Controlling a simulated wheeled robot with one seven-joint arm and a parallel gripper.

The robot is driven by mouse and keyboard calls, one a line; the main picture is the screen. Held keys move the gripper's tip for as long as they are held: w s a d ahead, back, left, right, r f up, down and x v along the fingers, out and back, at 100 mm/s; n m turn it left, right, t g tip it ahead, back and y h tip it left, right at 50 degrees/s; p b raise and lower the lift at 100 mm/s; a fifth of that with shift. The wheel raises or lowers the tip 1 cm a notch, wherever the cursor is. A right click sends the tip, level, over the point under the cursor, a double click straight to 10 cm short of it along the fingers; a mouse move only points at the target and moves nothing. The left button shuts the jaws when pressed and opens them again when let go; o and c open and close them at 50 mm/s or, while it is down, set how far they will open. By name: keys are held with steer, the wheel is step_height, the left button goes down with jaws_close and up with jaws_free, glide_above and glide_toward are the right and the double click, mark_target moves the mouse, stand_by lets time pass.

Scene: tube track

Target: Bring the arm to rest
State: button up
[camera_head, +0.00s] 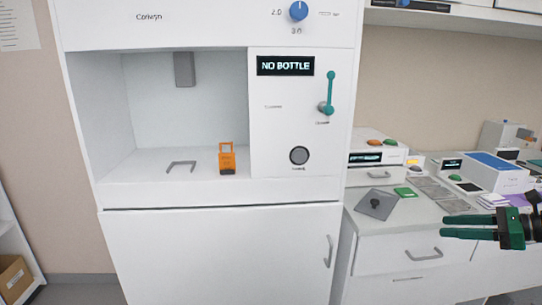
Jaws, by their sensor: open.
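My gripper (460,226) is at the far right of the view, with green fingers pointing left. Its fingers are apart and nothing is between them. It is in front of the counter drawers, and the rest of the arm runs out of the right edge.
A white cabinet machine (220,255) with a "NO BOTTLE" display (286,66) fills the middle. An orange item (227,158) stands in its bay. A teal lever (328,92) is on its panel. The counter (410,213) at right holds several devices. A cardboard box (14,277) is lower left.

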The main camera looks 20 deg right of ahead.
steer(key=w+a+f+n+g+h, duration=0.1)
steer(key=a+f+n+g, duration=0.35)
steer(key=a, duration=0.25)
steer(key=w+a+f+n+g+h, duration=0.1)
steer(key=w+a+f+n+g, duration=0.15)
steer(key=a+n+g, duration=0.4)
steer(key=s+a+r+n+h, duration=0.2)
steer(key=s+a+r+n, duration=0.1)
steer(key=s+a+n, duration=0.3)
steer(key=s+a+r+n+h, duration=0.2)
steer(key=s+a+r+n, duration=0.1)
steer(key=s+a+n, duration=0.3)
steer(key=shift+s+g+h, duration=0.3)
steer(key=shift+s+h, duration=0.1)
steer(key=shift+s, duration=0.65)
